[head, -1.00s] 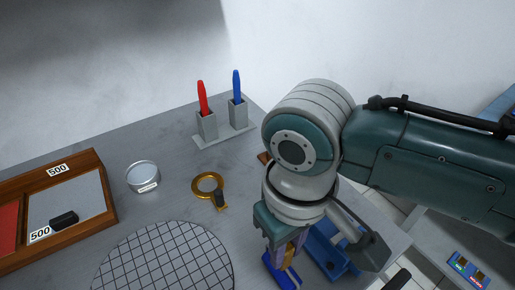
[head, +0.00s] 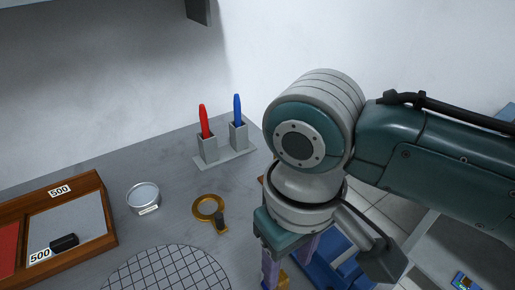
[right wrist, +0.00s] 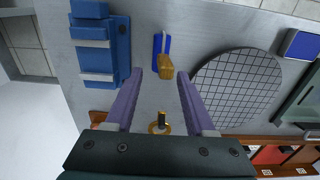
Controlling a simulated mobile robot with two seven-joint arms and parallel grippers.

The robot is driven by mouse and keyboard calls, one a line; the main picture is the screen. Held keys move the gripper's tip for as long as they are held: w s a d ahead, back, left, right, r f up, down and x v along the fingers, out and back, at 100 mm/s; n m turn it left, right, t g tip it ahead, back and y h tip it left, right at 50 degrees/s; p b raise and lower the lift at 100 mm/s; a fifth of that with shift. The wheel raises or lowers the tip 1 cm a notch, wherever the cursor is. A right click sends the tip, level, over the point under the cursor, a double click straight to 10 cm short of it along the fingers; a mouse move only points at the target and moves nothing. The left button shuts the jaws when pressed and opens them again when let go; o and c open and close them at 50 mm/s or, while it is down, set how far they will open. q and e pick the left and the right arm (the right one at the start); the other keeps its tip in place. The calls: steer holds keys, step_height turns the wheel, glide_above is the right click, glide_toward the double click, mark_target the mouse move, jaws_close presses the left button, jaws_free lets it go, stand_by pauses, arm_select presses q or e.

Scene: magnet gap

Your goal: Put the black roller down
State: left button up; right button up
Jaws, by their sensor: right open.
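My right gripper (right wrist: 160,73) is open, its two purple fingers spread apart in the right wrist view. A brass-coloured block (right wrist: 165,68) shows between and beyond the fingertips, against a blue piece with a pale stripe (right wrist: 161,43); I cannot tell its distance from the fingers. In the head view the right gripper (head: 286,272) points down at the bottom edge, its tips cut off. I cannot identify a black roller for sure. A small black block (head: 64,243) lies in the wooden tray (head: 104,205), far from the gripper. My left gripper is not in view.
A brass ring with a dark handle (head: 208,207), a round clear-topped tin (head: 143,196) and a gridded disc (head: 170,272) lie on the grey table. Red (head: 204,120) and blue (head: 238,108) pens stand in holders. A blue rack (right wrist: 97,45) is beside the gripper.

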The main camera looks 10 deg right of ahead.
step_height(320, 180, up, 8)
steer(key=p, duration=0.1)
steer(key=s+a+f+t+y, duration=0.1)
steer(key=s+a+f+y, duration=0.15)
steer(key=s, duration=0.25)
steer(key=s+d+r+m+t+h, duration=0.1)
steer(key=s+d+m+t+h, duration=0.1)
steer(key=s+d, duration=0.5)
steer(key=d, duration=0.4)
steer(key=shift+d+r+t, duration=0.25)
steer(key=shift+d+t, duration=0.05)
steer(key=shift+d, duration=0.1)
